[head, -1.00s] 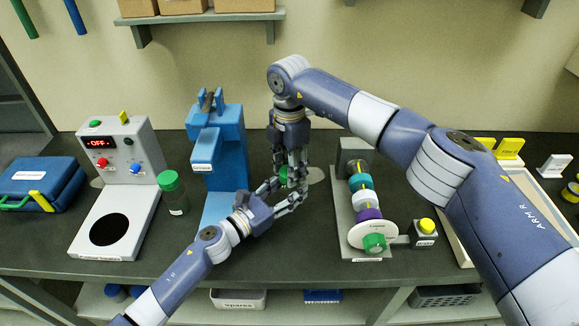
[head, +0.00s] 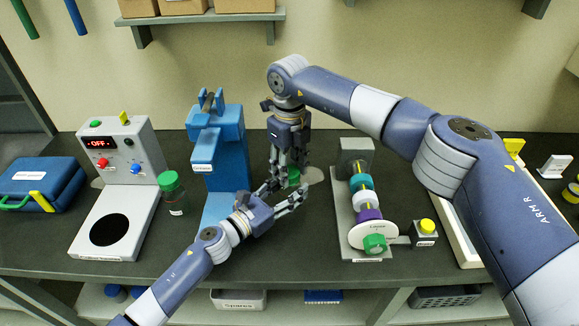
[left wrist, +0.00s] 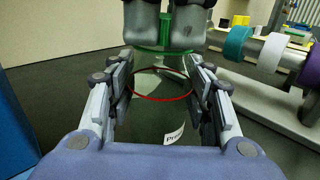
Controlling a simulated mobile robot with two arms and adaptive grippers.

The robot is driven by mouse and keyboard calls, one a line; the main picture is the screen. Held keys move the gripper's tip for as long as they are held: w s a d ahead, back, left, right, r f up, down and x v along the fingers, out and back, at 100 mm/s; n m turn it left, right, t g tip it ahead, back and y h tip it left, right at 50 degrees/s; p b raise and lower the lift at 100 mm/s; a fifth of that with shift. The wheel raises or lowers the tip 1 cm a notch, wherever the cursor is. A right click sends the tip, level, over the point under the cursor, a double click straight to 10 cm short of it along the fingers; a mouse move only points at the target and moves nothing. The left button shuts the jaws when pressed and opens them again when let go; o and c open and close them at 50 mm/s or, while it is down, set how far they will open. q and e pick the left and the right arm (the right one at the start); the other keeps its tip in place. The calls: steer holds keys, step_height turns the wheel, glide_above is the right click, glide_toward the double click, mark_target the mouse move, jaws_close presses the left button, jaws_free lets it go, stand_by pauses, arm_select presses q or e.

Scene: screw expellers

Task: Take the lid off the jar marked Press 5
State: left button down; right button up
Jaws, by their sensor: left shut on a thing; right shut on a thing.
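A clear jar (left wrist: 150,118) stands between the fingers of my left gripper (left wrist: 162,92), which is shut on it. Its white label (left wrist: 174,135) reads "Pre…"; the rest is cut off. A red ring (left wrist: 162,98) runs around the jar. A green lid (left wrist: 164,49) shows above the ring, and in the head view (head: 293,176) it is small and partly covered. My right gripper (head: 291,166) points down from above and is shut on the lid; its fingers (left wrist: 166,25) show at the top of the wrist view. I cannot tell whether the lid is apart from the jar.
Another green-lidded jar (head: 173,193) stands beside the white machine with the OFF display (head: 112,147). A blue press (head: 217,150) is just left of my grippers. A stand with coloured rings (head: 366,200) is on the right. The dark bench (head: 330,250) is clear in front.

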steer(key=n, duration=0.6)
steer(key=shift+n, duration=0.4)
steer(key=n, duration=0.6)
steer(key=shift+r+n, duration=0.1)
steer(key=shift+n, duration=0.2)
arm_select(q)
steer(key=shift+d, duration=0.1)
arm_select(e)
steer(key=n, duration=0.6)
steer(key=shift+n, duration=0.4)
steer(key=n, duration=0.7)
steer(key=shift+w, duration=0.1)
steer(key=shift+r, duration=0.1)
steer(key=shift+r, duration=1.05)
